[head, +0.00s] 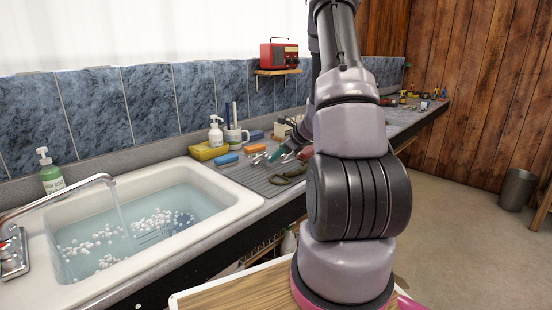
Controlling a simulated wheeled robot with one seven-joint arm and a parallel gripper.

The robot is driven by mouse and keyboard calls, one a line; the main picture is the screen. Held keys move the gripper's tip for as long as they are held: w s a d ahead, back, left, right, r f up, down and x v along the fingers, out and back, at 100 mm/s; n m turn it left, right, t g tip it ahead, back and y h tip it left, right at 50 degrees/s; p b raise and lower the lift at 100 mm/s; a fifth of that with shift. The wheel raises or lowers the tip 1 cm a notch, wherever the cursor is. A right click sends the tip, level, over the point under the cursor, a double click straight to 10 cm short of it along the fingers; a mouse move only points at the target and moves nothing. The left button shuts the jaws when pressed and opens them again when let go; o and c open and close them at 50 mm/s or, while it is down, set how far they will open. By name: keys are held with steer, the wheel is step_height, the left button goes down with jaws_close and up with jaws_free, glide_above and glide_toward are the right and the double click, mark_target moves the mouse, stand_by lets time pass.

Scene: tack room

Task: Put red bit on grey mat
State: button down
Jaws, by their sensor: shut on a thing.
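The grey mat (250,177) is a ribbed sheet on the counter just right of the sink. My gripper (291,147) is low over the far right part of the mat, small and partly hidden by my arm. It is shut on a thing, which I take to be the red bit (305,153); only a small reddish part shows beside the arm. Whether it touches the mat cannot be told. A teal bit (275,155) with metal rings lies on the mat close to the gripper.
A dark olive looped object (288,175) lies near the mat's front edge. Blue (227,160) and orange (256,148) blocks, a yellow sponge (208,151), a white mug (235,137) and a soap bottle (216,131) stand behind. The water-filled sink (150,225) is left.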

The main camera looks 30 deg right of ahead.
steer(key=shift+f, duration=0.25)
steer(key=shift+f, duration=0.15)
steer(key=c, duration=0.8)
jaws_free()
steer(key=shift+o, duration=0.2)
